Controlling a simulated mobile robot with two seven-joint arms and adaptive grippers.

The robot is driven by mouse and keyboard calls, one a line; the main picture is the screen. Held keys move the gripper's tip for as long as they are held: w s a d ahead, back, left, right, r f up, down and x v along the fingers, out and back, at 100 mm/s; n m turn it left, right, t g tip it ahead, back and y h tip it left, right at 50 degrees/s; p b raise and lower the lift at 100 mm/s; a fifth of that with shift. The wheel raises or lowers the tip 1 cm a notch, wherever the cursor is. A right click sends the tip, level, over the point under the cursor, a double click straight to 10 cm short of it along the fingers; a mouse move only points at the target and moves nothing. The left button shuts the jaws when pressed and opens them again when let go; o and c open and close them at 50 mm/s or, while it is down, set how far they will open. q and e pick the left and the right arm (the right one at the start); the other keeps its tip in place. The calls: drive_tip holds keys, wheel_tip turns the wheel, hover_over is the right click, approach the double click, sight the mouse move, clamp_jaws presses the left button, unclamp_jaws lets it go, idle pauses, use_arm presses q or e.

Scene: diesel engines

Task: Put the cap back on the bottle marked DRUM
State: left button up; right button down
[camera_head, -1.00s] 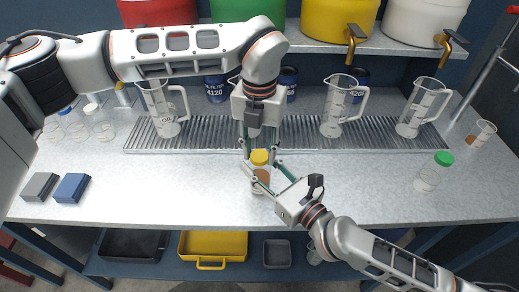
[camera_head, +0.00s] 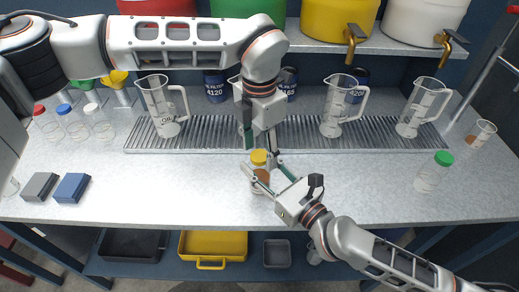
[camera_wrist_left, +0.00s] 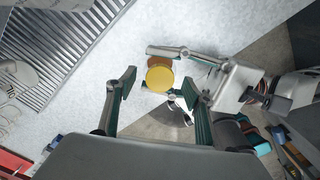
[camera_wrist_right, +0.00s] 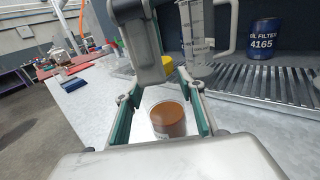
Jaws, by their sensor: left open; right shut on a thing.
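A clear bottle with brown contents (camera_head: 261,177) stands upright over the bench, and my right gripper (camera_head: 265,184) is shut around its body. The bottle also shows between the fingers in the right wrist view (camera_wrist_right: 167,121). Its label is too small to read. A yellow cap (camera_head: 259,157) sits at the bottle's top; it also shows in the left wrist view (camera_wrist_left: 159,77). I cannot tell whether it is fully seated. My left gripper (camera_head: 259,142) is open just above the cap. In the left wrist view its fingers (camera_wrist_left: 157,100) are spread wide, apart from the cap.
A green-capped bottle (camera_head: 433,172) stands at right, and several capped bottles (camera_head: 72,122) at left. Clear jugs (camera_head: 340,108) stand along the drain grate (camera_head: 210,135) behind. Grey and blue blocks (camera_head: 72,187) lie at the left front. The bench's middle left is clear.

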use_arm(q)
wheel_tip(320, 180, up, 12)
idle(0.4)
drive_tip(key=shift+f, duration=0.1)
use_arm(e)
drive_tip(key=c, duration=1.2)
unclamp_jaws()
drive_tip(key=v, duration=1.2)
drive_tip(key=shift+r, duration=0.1)
